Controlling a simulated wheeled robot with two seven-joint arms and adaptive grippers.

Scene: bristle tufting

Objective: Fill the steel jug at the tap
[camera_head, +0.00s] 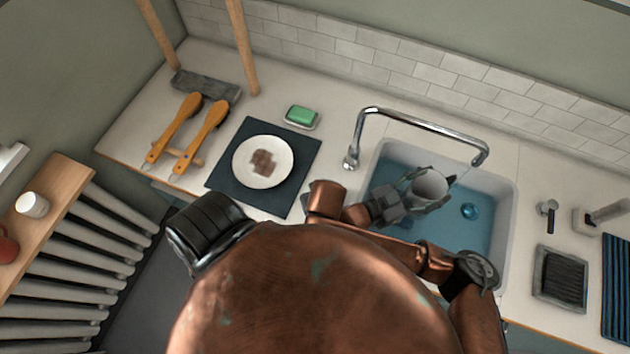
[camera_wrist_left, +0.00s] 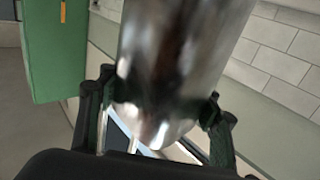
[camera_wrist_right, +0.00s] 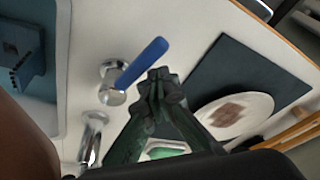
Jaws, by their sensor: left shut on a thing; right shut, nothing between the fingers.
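My left gripper (camera_head: 436,196) is shut around the jug's body; in the left wrist view the steel wall (camera_wrist_left: 180,60) fills the space between the fingers. The chrome tap (camera_head: 420,124) arches over the sink, its spout end to the right of the jug. I cannot tell whether water runs. My right gripper (camera_wrist_right: 160,78) is shut and empty beside the tap's blue lever (camera_wrist_right: 143,62); contact is unclear. The head view hides it.
The sink (camera_head: 508,215) has a bluish basin. A dark ribbed tray (camera_head: 561,278) stands right of the sink. A tiled wall (camera_head: 400,63) runs behind.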

